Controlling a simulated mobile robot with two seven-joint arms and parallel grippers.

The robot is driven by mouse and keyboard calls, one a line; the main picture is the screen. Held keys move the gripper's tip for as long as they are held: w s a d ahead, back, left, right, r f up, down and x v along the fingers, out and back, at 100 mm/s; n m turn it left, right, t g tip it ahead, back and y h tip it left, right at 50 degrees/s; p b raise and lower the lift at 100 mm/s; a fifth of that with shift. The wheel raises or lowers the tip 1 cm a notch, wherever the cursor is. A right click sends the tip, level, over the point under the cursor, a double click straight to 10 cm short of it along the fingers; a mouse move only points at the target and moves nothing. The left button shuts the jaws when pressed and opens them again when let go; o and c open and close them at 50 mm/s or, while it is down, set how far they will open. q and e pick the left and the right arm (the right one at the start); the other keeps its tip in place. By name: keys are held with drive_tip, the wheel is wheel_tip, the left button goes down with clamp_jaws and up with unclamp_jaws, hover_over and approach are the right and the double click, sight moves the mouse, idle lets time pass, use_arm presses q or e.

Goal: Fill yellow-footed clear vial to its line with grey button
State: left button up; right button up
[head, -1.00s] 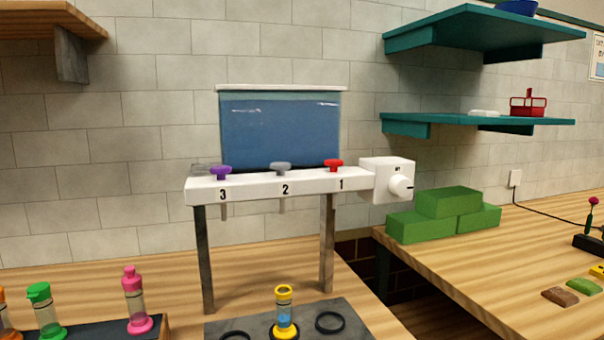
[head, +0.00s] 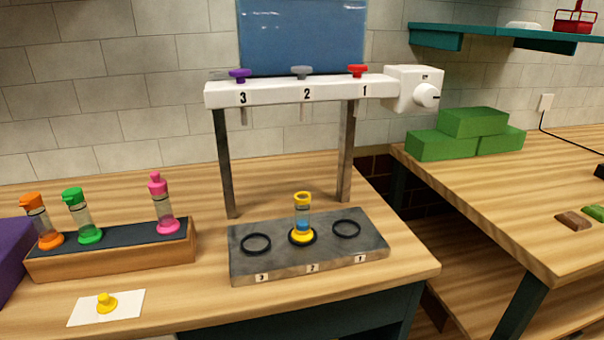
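The yellow-footed clear vial (head: 303,215) stands upright in the middle ring, position 2, of the grey base plate (head: 375,250). It has a yellow rim and blue liquid in its lower part; its fill line is too small to tell. The grey button (head: 301,72) sits on the white dispenser bar (head: 275,91) above the number 2, over a nozzle above the vial. A purple button (head: 239,75) is above 3 and a red button (head: 357,71) above 1. A blue liquid tank (head: 300,35) is behind. Neither gripper is in view.
A wooden rack (head: 110,257) at left holds orange, green and pink vials. A yellow stopper (head: 106,302) lies on a white card (head: 80,312). A white box with a knob (head: 413,88) is at the bar's right end. Green blocks (head: 470,135) sit on the right table.

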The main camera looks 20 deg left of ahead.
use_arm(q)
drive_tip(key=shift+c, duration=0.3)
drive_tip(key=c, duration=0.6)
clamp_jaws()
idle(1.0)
